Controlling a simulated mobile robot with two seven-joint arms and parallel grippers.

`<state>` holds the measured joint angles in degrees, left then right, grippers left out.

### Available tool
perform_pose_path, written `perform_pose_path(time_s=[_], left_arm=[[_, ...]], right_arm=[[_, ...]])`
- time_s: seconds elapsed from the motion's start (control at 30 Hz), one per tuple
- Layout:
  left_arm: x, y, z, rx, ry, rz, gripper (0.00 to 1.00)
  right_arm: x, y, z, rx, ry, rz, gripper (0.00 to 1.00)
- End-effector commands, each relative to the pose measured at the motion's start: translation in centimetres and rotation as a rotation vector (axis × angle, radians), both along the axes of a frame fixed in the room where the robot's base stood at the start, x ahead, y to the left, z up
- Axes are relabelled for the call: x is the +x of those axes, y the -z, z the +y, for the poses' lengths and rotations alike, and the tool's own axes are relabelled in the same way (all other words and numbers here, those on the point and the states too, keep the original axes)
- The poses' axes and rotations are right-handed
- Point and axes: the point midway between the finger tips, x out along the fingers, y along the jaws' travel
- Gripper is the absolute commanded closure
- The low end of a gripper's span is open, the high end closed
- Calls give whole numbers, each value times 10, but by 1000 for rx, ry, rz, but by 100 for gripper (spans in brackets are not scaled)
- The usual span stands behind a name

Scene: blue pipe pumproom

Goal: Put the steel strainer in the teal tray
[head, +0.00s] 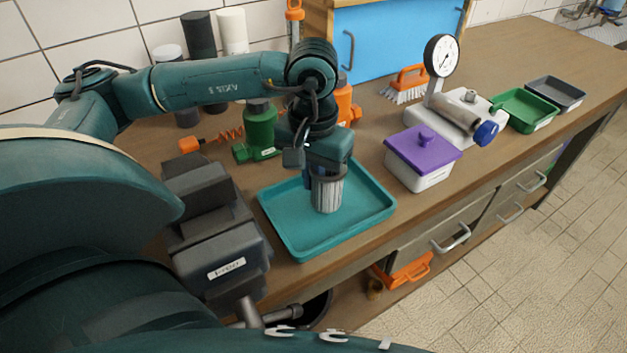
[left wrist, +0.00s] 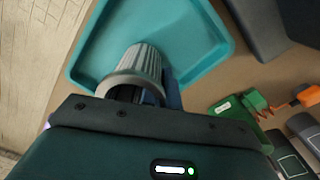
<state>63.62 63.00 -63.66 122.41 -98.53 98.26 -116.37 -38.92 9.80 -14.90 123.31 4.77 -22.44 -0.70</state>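The teal tray (head: 285,236) lies on the wooden bench, and its corner also shows in the left wrist view (left wrist: 92,62). The steel strainer (head: 328,195) is a ribbed grey cylinder, upright over the middle of the tray. Its ribbed side and rim also show in the left wrist view (left wrist: 138,64). My left gripper (head: 328,174) points down and is shut on the strainer's upper part. One finger shows beside the strainer in the wrist view; the other is hidden. I cannot tell whether the strainer's bottom touches the tray floor. My right gripper is out of view.
A white box with a purple lid (head: 422,158) stands right of the tray. A dark grey block (head: 222,265) stands left, and a green pump-like part (head: 260,130) behind. A gauge fixture (head: 440,120), green tray (head: 522,110) and grey tray (head: 556,93) are farther right.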

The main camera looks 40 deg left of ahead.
Motion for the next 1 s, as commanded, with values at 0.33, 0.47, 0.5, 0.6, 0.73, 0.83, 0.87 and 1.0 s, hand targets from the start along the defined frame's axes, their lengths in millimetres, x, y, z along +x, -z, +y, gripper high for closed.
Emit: perform_pose_path(time_s=[0.33,0.47,0.5,0.6,0.73,0.83,0.87,1.0], left_arm=[[0,14,0,0,0,-1,100],[0,20,0,0,1,-1,100],[0,17,0,0,0,-1,94],[0,17,0,0,1,0,86],[0,17,0,0,1,0,75],[0,17,0,0,1,0,75],[0,17,0,0,1,0,75],[0,15,0,0,1,0,75]], right_arm=[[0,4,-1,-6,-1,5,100],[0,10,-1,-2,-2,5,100],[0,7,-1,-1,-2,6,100],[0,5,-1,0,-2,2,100],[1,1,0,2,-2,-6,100],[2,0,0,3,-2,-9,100],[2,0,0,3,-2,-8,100],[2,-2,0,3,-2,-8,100]])
